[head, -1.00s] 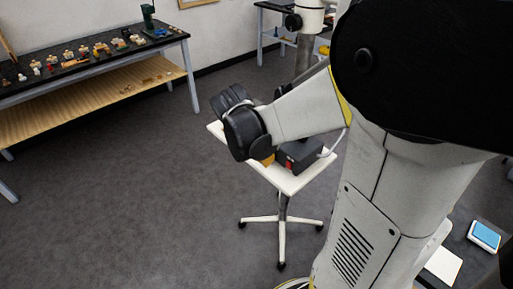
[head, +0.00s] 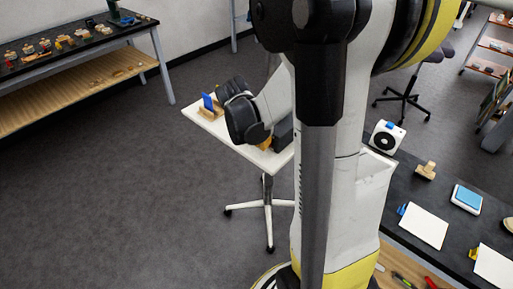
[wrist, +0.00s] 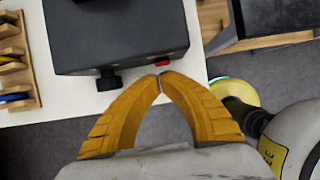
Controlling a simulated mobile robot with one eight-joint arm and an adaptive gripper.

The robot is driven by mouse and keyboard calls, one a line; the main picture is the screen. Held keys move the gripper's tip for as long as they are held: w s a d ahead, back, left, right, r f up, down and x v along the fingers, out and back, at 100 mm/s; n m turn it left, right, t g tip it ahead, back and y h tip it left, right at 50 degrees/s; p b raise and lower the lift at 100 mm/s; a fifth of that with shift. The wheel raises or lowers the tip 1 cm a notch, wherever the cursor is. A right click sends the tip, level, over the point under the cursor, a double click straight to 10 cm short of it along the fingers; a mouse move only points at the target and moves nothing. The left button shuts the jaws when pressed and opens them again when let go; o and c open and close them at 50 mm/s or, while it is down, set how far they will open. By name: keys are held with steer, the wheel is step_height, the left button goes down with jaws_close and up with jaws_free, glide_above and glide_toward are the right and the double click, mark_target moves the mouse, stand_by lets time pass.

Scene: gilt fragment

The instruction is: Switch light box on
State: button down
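A dark grey box (wrist: 115,35), which seems to be the light box, sits on a small white table (head: 205,122). In the wrist view its front edge carries a black knob (wrist: 108,80) and a small red switch (wrist: 162,62). My gripper (wrist: 160,77) has its yellow fingers closed to a point, with nothing between them. The tips are just in front of the red switch; I cannot tell whether they touch it. In the head view my arm hides most of the box (head: 284,134), and only a bit of my gripper (head: 265,145) shows.
A wooden rack (wrist: 22,70) stands left of the box, with a blue item (head: 207,102) in it. A long bench with small objects (head: 60,42) is at the left. A dark bench with white sheets (head: 424,226) and a fan-like device (head: 387,137) is at the right. Open floor lies left.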

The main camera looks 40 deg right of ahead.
steer(key=shift+d+r+y+p, duration=0.4)
steer(key=shift+d+y+p, duration=0.25)
steer(key=shift+y, duration=0.15)
steer(key=shift+f, duration=0.15)
steer(key=shift+a, duration=0.1)
steer(key=shift+r+p, duration=0.55)
steer(key=shift+r, duration=0.3)
